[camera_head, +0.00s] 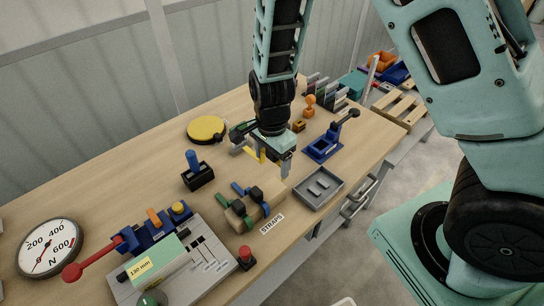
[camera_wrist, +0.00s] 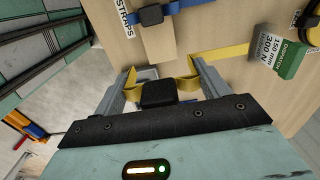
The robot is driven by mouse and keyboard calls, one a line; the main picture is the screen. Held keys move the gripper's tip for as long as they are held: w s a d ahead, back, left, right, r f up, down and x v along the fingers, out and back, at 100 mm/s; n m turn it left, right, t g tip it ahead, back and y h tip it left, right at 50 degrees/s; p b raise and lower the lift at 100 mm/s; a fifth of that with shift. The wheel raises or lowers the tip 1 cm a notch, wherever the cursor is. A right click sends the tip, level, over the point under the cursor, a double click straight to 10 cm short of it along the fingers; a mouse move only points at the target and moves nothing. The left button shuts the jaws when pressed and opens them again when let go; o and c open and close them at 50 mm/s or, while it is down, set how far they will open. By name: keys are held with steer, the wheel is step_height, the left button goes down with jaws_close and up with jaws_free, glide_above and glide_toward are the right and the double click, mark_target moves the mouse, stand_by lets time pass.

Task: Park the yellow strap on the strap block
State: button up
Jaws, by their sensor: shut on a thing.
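My gripper (camera_head: 272,163) is shut on the yellow strap (camera_wrist: 187,86), which has a black buckle and bent yellow ends between the fingers in the wrist view. In the head view the yellow strap (camera_head: 260,155) shows only partly beside the fingers. The strap block (camera_head: 238,214) is a wooden block on the bench, in front of and left of my gripper. It carries a green strap (camera_head: 222,200) and a blue strap (camera_head: 240,190), both with black buckles. The wrist view shows part of the strap block (camera_wrist: 162,44) at the top, apart from the held strap.
A grey tray (camera_head: 318,188) lies right of the strap block, with a blue fixture (camera_head: 323,146) behind it. A black holder with a blue handle (camera_head: 197,174) stands to the left. A green labelled box (camera_wrist: 291,57) and a yellow strip (camera_wrist: 226,52) show in the wrist view.

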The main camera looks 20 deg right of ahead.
steer(key=b, duration=0.4)
glide_above(272, 187)
steer(key=shift+f, duration=2.9)
steer(key=shift+f+b, duration=1.45)
steer(key=shift+f, duration=1.65)
steer(key=o, duration=1.1)
steer(key=shift+r, duration=0.15)
step_height(272, 187, up, 17)
steer(key=shift+r+p, duration=0.15)
steer(key=shift+p, duration=0.4)
